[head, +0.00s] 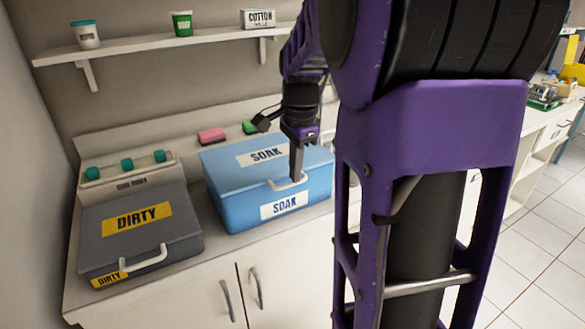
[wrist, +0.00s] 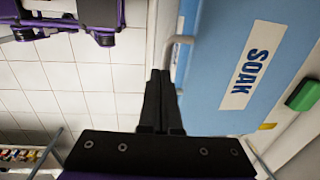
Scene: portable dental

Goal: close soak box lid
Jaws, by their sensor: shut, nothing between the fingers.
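The blue soak box (head: 236,209) stands on the counter with its lid (head: 225,165) down over it. The lid and front both carry white SOAK labels. A pale handle (head: 288,182) is at the lid's front edge. My gripper (head: 297,178) points down at this handle, its fingers together with nothing between them. In the wrist view the shut fingers (wrist: 161,75) are beside the handle (wrist: 178,48), and the blue lid (wrist: 215,60) fills the right side. I cannot tell whether the fingers touch the handle.
A grey DIRTY box (head: 95,225) with a lid and handle stands left of the soak box. A pink sponge (head: 211,136) and a green sponge (head: 250,127) lie behind. A shelf (head: 150,44) with cups runs above. Tiled floor (wrist: 95,85) is open in front of the counter.

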